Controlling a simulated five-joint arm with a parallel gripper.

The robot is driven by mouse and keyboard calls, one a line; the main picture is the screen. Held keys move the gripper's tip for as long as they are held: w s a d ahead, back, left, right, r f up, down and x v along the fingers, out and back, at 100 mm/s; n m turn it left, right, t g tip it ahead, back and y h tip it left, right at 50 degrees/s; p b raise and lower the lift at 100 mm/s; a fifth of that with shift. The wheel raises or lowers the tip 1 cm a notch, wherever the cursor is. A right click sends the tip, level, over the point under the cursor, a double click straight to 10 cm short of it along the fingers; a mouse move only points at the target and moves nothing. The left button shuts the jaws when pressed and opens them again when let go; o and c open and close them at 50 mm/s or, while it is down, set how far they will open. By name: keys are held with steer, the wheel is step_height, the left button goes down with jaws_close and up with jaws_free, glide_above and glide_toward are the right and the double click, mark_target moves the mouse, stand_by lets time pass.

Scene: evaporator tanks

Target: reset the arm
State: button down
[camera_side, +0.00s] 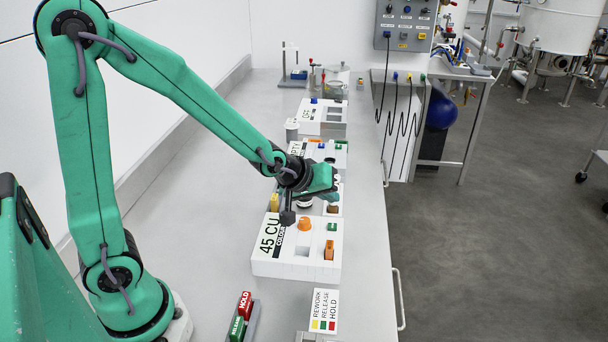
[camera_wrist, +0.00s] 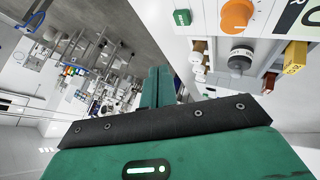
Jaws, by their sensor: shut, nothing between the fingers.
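My arm is green with black joints and stands at the left of the bench in the side view. My gripper (camera_side: 326,194) hangs above the white "45 CU" box (camera_side: 285,262), near its back edge. In the wrist view my gripper (camera_wrist: 158,85) shows two green fingers shut together with nothing between them. The box carries an orange knob (camera_side: 305,223), a green button (camera_side: 332,227) and an orange switch (camera_side: 329,249). The wrist view also shows the orange knob (camera_wrist: 237,15) and a yellow block (camera_wrist: 294,57).
More white boxes (camera_side: 322,112) stand in a row behind. Red and green HOLD/RELEASE blocks (camera_side: 241,315) and a REWORK/RELEASE/HOLD sign (camera_side: 324,311) are at the front. The bench (camera_side: 205,210) is clear left of the boxes.

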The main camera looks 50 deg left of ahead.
steer(key=s+a+r+m+g, duration=0.1)
steer(key=s+r+m, duration=0.3)
steer(key=s, duration=0.6)
steer(key=s+a+r+m+g, duration=0.1)
steer(key=s+r+m+g, duration=0.1)
steer(key=s+r+m, duration=0.2)
steer(key=s+r, duration=0.3)
steer(key=s, duration=0.3)
steer(key=shift+s+a+r, duration=0.15)
steer(key=shift+s+r, duration=0.1)
steer(key=shift+s, duration=0.1)
